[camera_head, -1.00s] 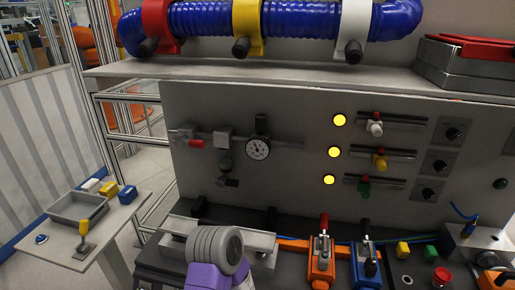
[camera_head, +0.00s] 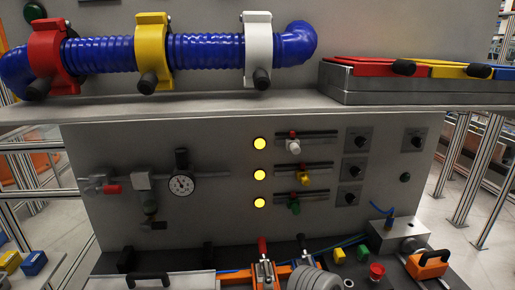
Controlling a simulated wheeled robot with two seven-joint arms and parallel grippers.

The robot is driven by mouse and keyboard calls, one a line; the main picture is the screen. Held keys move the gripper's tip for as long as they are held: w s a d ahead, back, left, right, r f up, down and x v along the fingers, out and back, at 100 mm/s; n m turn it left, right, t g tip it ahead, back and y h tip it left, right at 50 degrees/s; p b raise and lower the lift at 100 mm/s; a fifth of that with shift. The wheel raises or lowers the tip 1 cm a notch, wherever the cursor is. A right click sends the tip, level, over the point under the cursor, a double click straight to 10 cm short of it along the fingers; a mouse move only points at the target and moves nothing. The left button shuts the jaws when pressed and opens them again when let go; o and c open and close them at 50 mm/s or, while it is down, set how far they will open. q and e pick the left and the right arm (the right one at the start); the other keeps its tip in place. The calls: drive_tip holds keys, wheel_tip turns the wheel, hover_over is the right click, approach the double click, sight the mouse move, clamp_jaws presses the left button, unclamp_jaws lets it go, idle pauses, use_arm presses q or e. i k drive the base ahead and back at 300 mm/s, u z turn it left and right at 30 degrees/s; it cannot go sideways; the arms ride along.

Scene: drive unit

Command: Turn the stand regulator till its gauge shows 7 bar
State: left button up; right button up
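The stand regulator's round white gauge (camera_head: 182,185) is on the left part of the grey panel. Its dial is too small to read the needle in bar. A black knob (camera_head: 181,158) stands just above the gauge. A pipe runs left from it through a grey block (camera_head: 141,181) to a valve with a red handle (camera_head: 112,189). Another small fitting (camera_head: 150,208) hangs below the block. Nothing touches the regulator.
A shelf (camera_head: 200,106) juts out above the panel, carrying a blue hose (camera_head: 105,57) in coloured clamps. Toggle clamps (camera_head: 264,272) and a red button (camera_head: 377,270) stand on the bench below. Lit yellow lamps (camera_head: 259,144) are right of the gauge. The space before the gauge is clear.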

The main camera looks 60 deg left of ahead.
sight(181, 153)
drive_tip(key=z, duration=0.4)
drive_tip(key=k, duration=1.25)
drive_tip(key=u, duration=1.4)
drive_tip(key=i, duration=0.5)
drive_tip(key=u, duration=0.05)
